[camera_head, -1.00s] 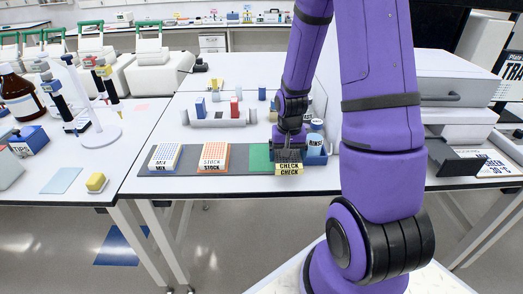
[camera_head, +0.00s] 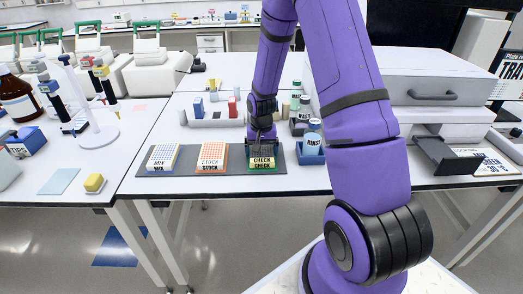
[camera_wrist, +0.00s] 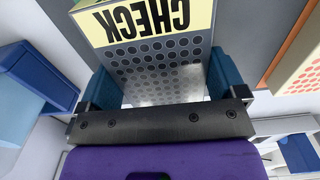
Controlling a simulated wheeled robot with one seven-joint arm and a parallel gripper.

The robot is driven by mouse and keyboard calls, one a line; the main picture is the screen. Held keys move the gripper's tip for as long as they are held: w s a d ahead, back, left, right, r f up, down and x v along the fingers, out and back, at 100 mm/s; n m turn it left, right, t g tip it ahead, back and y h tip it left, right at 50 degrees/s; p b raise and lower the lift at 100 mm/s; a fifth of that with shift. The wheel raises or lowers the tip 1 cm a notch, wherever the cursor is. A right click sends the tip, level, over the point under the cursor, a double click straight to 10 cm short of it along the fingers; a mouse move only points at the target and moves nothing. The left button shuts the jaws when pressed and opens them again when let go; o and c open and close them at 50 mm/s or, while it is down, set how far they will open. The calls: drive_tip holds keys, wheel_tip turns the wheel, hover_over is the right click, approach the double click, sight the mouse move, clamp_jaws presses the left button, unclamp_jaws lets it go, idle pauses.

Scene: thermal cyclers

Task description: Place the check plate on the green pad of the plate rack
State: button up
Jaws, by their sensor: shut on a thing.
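The check plate (camera_head: 262,163), with a yellow label reading CHECK, is over the green pad (camera_head: 251,167) at the right part of the dark grey plate rack (camera_head: 228,171). Only thin edges of the green pad show around the plate; I cannot tell whether the plate touches it. My gripper (camera_head: 262,143) is above the plate and shut on it. In the wrist view the check plate (camera_wrist: 160,65) sits between the two blue-grey fingers, its CHECK label upside down.
The MIX plate (camera_head: 163,157) and the orange-dotted STOCK plate (camera_head: 212,157) stand left on the same rack. A blue holder with a RINSE bottle (camera_head: 312,140) is close on the right, with several bottles behind. A grey block with blue and red items (camera_head: 217,112) stands behind.

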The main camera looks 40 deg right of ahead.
drive_tip(key=shift+f, duration=0.15)
drive_tip(key=o, duration=0.7)
drive_tip(key=s+a+r+n+t, duration=0.1)
drive_tip(key=s+a+r, duration=0.1)
drive_tip(key=r, duration=0.9)
drive_tip(key=s+a+r, duration=0.1)
drive_tip(key=a+r, duration=0.1)
drive_tip(key=r, duration=0.8)
drive_tip(key=s+a+r+n+t, duration=0.1)
drive_tip(key=s+a+r+n, duration=0.1)
drive_tip(key=s+r, duration=0.3)
drive_tip(key=s+a+r+n+t, duration=0.2)
drive_tip(key=s+a+r, duration=0.2)
drive_tip(key=s, duration=0.6)
drive_tip(key=s+a+r+n+t, duration=0.1)
drive_tip(key=s+a+r, duration=0.2)
drive_tip(key=s+r, duration=0.3)
drive_tip(key=shift+s+r+n, duration=0.15)
drive_tip(key=shift+s+n, duration=0.05)
drive_tip(key=shift+s, duration=0.45)
drive_tip(key=shift+s+r+n, duration=0.1)
drive_tip(key=shift+s+n, duration=0.1)
drive_tip(key=shift+s, duration=0.45)
